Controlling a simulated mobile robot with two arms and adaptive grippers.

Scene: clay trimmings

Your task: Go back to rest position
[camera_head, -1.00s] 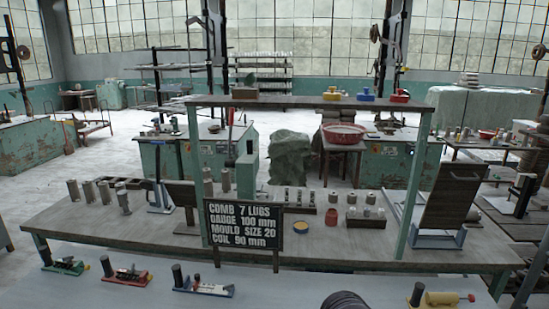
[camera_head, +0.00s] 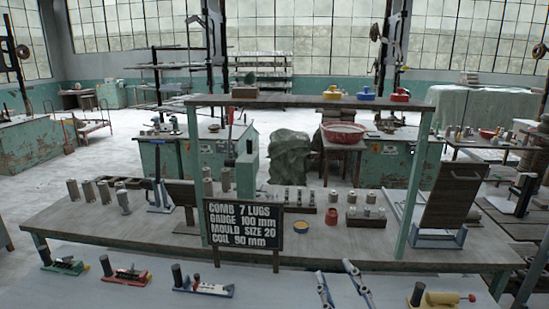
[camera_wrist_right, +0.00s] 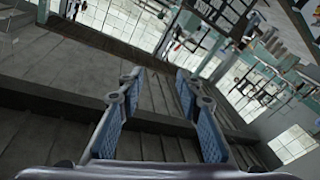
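My right gripper (camera_head: 334,268) shows at the bottom of the head view, right of centre, in front of the bench. Its two fingers point up and away and stand apart with nothing between them. In the right wrist view the gripper (camera_wrist_right: 159,75) also shows open and empty, with blue ribbed pads on its fingers. My left gripper is in neither view.
A long bench (camera_head: 330,243) with a raised shelf crosses the view. A pale nearer surface (camera_head: 130,294) carries small tools, including a yellow-bodied one (camera_head: 441,299) right of my gripper. Slatted boards (camera_wrist_right: 50,100) fill the wrist view's left.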

